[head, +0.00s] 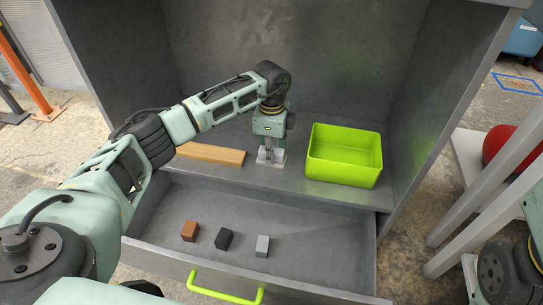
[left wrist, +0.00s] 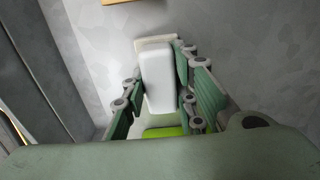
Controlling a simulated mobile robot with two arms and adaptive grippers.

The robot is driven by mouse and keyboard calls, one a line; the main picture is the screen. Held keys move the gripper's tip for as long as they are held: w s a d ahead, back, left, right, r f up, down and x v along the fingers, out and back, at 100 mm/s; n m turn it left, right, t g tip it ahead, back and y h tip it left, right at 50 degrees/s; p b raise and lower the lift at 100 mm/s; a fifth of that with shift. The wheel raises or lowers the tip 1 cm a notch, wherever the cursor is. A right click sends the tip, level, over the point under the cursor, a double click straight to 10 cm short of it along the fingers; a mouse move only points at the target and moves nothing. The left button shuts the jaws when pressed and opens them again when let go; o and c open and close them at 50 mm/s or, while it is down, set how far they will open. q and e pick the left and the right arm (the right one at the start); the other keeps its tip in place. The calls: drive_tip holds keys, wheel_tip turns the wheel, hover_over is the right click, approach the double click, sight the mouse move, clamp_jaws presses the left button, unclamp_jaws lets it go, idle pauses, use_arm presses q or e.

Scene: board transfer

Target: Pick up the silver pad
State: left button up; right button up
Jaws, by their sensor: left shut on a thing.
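The silver pad (head: 278,161) is at the middle of the cabinet shelf, a pale plate under my left gripper, which partly hides it. My left gripper (head: 268,150) points down over it and is shut on its raised block. In the left wrist view, the pad's white block (left wrist: 158,78) sits between the two green fingers of the left gripper (left wrist: 160,95), with a wider pale plate behind it. I cannot tell whether the plate touches the shelf. My right gripper is not in view.
A wooden board (head: 210,153) lies left of the pad, and a lime-green bin (head: 343,171) stands to its right. Below, an open grey drawer (head: 320,265) holds a brown cube (head: 190,230), a black cube (head: 224,238) and a grey cube (head: 262,246). Cabinet walls enclose the shelf.

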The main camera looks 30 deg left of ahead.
use_arm(q)
clamp_jaws()
